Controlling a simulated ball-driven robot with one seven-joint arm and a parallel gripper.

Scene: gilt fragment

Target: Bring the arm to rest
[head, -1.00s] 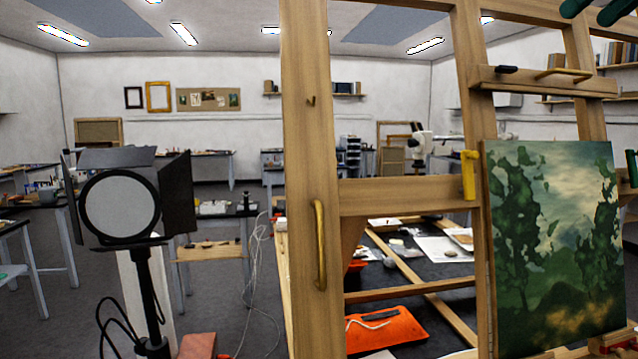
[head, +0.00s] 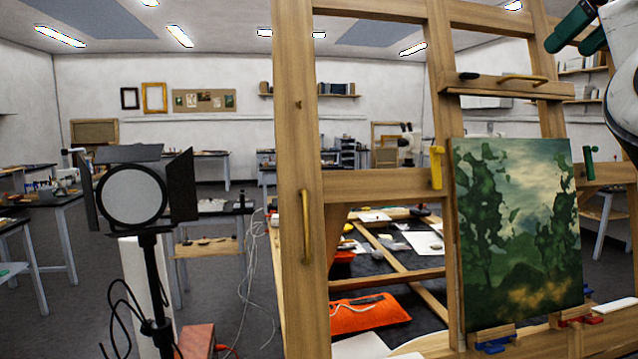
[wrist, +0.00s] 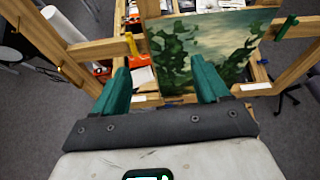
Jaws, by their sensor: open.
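My gripper (wrist: 161,84) shows in the wrist view with its two green fingers spread wide apart and nothing between them. In the head view my gripper (head: 572,36) is at the upper right, its green fingers in front of the easel's upper right part, with my white arm behind it. Beyond the fingers in the wrist view is a green landscape painting (wrist: 200,50), apart from them as far as I can tell. The painting (head: 515,230) stands upright on a wooden easel (head: 297,180) in the head view.
A black studio lamp (head: 135,197) stands at the left. Behind the easel is a dark worktable with an orange pouch (head: 368,313) on it. White cables hang beside the table.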

